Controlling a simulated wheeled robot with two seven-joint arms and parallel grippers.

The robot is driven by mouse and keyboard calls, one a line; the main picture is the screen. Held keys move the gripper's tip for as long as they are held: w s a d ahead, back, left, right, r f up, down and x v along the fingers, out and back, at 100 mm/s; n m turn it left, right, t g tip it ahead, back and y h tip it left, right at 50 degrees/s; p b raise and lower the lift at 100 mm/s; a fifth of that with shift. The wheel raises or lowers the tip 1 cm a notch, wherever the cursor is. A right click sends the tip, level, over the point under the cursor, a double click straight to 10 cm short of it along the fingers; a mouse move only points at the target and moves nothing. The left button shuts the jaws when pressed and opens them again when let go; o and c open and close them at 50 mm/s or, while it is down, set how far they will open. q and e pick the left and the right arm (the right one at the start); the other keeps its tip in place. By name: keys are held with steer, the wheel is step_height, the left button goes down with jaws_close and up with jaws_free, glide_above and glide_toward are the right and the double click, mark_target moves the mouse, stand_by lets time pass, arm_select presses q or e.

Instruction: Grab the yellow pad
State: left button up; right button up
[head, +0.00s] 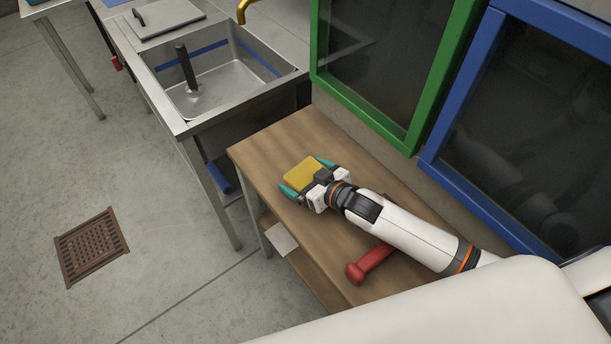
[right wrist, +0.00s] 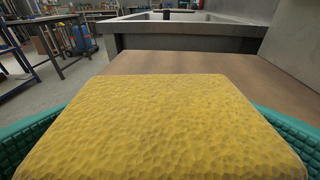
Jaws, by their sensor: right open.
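The yellow pad (head: 303,172) lies on the wooden table (head: 272,140) near its far left end. My right gripper (head: 307,176) is open, with one teal finger on each side of the pad. In the right wrist view the pad (right wrist: 165,130) fills the lower middle, with a dimpled, sponge-like top. The teal fingers show at the left and right edges of that view; whether they touch the pad I cannot tell. My left gripper is not in view.
A red tool (head: 368,264) lies on the table under my right arm. A steel sink (head: 218,88) stands beyond the table. Green (head: 380,107) and blue (head: 446,170) framed panels stand along the table's right side. A floor drain (head: 92,246) lies at left.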

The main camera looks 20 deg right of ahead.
steer(key=c, duration=0.8)
